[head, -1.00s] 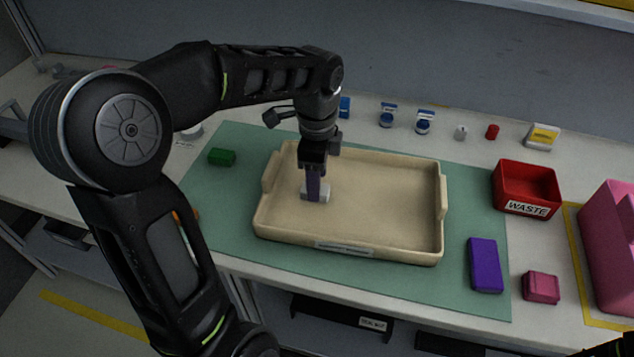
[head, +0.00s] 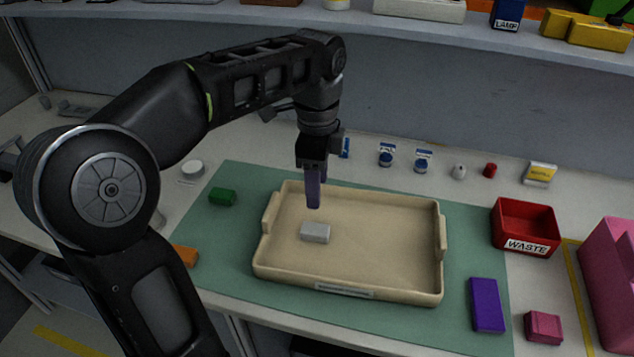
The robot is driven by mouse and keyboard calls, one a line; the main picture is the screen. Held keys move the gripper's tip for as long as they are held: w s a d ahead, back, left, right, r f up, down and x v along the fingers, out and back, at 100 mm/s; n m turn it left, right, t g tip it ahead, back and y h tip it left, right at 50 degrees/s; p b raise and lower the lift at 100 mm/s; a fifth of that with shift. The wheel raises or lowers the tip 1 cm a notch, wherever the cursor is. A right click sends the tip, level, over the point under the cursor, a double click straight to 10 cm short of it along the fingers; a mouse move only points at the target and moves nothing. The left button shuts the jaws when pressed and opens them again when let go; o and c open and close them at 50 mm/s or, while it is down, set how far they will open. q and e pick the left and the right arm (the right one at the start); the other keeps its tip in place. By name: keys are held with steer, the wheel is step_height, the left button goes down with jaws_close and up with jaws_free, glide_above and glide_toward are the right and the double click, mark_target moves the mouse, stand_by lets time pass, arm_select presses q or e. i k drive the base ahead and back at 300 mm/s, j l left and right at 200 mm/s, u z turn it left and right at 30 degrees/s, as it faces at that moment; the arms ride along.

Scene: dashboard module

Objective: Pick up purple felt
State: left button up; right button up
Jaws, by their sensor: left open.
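The purple felt (head: 487,304), a flat purple block, lies on the green mat to the right of the beige tray, near the table's front edge. My left gripper (head: 315,192) hangs fingers down above the tray's left part, open and empty, far to the left of the purple felt. A light grey block (head: 315,232) lies in the tray below the fingers, apart from them. My right gripper is not in view.
The beige tray (head: 400,286) stands on the green mat (head: 225,260). A pink block (head: 543,327) is right of the felt, and a red waste bin (head: 526,247) is behind it. A green block (head: 222,197) lies left of the tray. Small containers line the back.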

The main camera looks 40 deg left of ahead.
mark_target(487, 314)
steer(key=l+u, duration=0.3)
steer(key=l, duration=1.1)
steer(key=l+u, duration=0.3)
steer(key=l, duration=1.1)
